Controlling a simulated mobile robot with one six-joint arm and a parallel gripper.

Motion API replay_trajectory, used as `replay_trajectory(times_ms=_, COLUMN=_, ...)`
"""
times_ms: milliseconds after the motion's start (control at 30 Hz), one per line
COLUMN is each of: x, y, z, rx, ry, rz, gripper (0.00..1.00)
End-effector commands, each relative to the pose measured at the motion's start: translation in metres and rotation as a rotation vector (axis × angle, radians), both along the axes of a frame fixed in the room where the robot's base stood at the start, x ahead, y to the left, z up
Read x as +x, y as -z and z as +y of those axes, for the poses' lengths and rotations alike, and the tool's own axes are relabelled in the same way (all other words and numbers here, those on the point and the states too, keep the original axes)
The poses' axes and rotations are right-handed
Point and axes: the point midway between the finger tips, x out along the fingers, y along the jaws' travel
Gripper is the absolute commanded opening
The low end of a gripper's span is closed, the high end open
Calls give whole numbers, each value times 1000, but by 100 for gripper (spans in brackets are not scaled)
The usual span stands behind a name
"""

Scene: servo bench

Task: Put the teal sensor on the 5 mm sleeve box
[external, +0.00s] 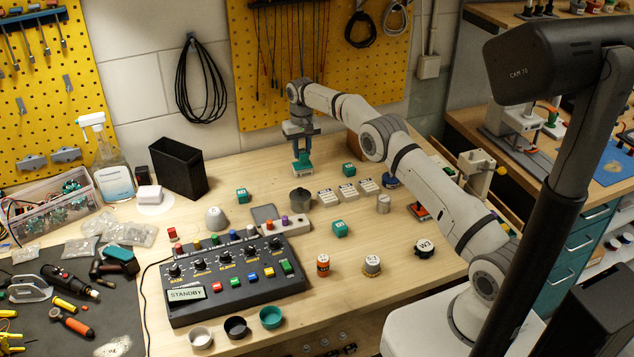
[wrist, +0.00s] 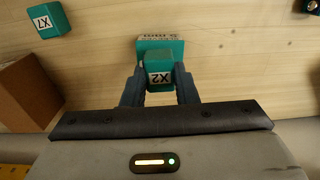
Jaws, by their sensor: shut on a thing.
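The teal sensor (wrist: 158,74), marked X2, is between the fingers of my gripper (wrist: 160,92). In the external view my gripper (external: 301,153) points down near the back of the bench, shut on the sensor. Directly under or just beyond the sensor is a wider teal block with a pale edge (wrist: 161,42), its upside-down print reading as sleeve, 5 mm. In the external view this wider teal block (external: 302,169) shows below the fingers. I cannot tell whether the sensor touches it or is a little above it.
Another teal sensor (wrist: 47,19), marked X7, lies at left in the wrist view, near a brown box (wrist: 25,92). Pale labelled boxes (external: 347,192) and a dark cup (external: 300,197) stand in front of my gripper. A control panel (external: 235,280) fills the bench's front left.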

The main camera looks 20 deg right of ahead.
Motion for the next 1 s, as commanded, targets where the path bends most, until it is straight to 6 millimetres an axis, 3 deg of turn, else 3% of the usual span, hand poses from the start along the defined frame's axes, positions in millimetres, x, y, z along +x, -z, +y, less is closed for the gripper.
replay_trajectory(times_ms=133, x=0, y=14, z=0, rx=0, ry=0, rz=1, gripper=4)
replay_trajectory(times_ms=467, x=0, y=19, z=0, rx=0, ry=0, rz=1, gripper=4)
replay_trajectory(times_ms=500, x=0, y=18, z=0, rx=0, ry=0, rz=0, gripper=29)
replay_trajectory(times_ms=700, x=0, y=18, z=0, rx=0, ry=0, rz=0, gripper=45)
replay_trajectory(times_ms=1000, x=0, y=16, z=0, rx=0, ry=0, rz=0, gripper=48)
